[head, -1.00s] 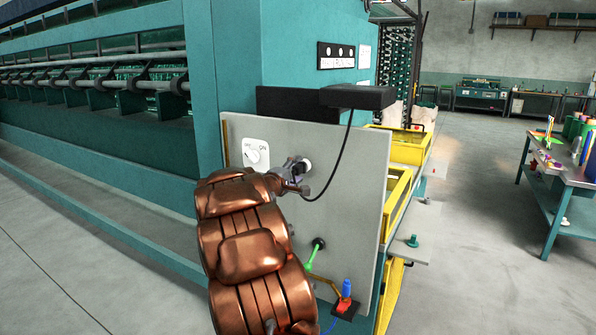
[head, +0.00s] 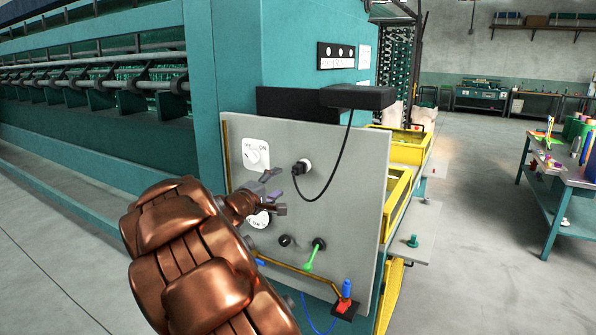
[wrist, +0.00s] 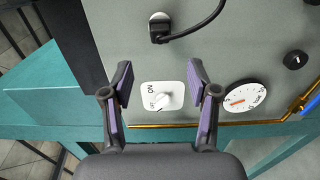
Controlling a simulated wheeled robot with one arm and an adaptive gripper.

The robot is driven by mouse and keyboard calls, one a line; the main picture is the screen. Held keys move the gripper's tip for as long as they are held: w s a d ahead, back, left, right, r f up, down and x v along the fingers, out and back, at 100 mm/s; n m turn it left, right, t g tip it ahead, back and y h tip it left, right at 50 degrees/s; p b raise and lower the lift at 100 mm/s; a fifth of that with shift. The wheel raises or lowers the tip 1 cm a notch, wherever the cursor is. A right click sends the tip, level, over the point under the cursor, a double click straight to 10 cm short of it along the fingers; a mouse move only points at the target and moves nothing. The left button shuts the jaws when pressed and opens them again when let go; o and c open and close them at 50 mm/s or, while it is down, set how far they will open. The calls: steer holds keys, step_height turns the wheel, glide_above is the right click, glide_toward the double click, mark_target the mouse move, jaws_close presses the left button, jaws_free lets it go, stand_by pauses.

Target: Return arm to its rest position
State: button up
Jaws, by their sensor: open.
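My gripper (head: 272,190) is open and empty in front of the grey panel (head: 345,205) in the head view, at the left half of the panel. In the wrist view its two fingers (wrist: 160,85) stand apart with the white OFF/ON switch plate (wrist: 176,88) seen between them. My copper-coloured arm reaches up from the bottom of the head view. A black plug (head: 299,169) with a cable sits in the panel's socket, and my gripper is apart from it. It also shows in the wrist view (wrist: 160,30).
The panel carries a round dial (wrist: 245,96), a black knob (wrist: 295,60) and a green lever (head: 314,255). A red and blue part (head: 345,298) is at its lower corner. A teal machine stands behind; yellow crates (head: 398,195) and a workbench (head: 562,185) are right.

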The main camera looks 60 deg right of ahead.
steer(key=shift+a, duration=0.25)
steer(key=shift+s, duration=0.1)
stand_by(0.3)
steer(key=s+a+f+m+g+y, duration=0.2)
steer(key=s+a+f+y, duration=0.2)
steer(key=s+a, duration=0.45)
steer(key=s+a+f+m+g+y, duration=0.2)
steer(key=s+a+f+y, duration=0.2)
steer(key=s+a, duration=0.4)
steer(key=s+a+f+y, duration=0.2)
steer(key=a+f, duration=0.1)
steer(key=a, duration=0.6)
steer(key=s+a+f+n+y, duration=0.1)
steer(key=s+a+f+y, duration=0.1)
steer(key=a, duration=0.7)
steer(key=shift+s+f+t+y, duration=0.2)
steer(key=shift+f+t+y, duration=0.2)
steer(key=shift+f+y, duration=0.35)
steer(key=s+a+y, duration=0.1)
steer(key=a, duration=0.3)
steer(key=s+a+f+n+y, duration=0.1)
steer(key=s+a+y, duration=0.1)
steer(key=a, duration=0.3)
steer(key=s+a+f+n+y, duration=0.1)
steer(key=a, duration=0.4)
steer(key=shift+s+a+y, duration=0.15)
steer(key=shift+s+y, duration=0.1)
steer(key=shift+s, duration=0.15)
steer(key=shift+c, duration=0.3)
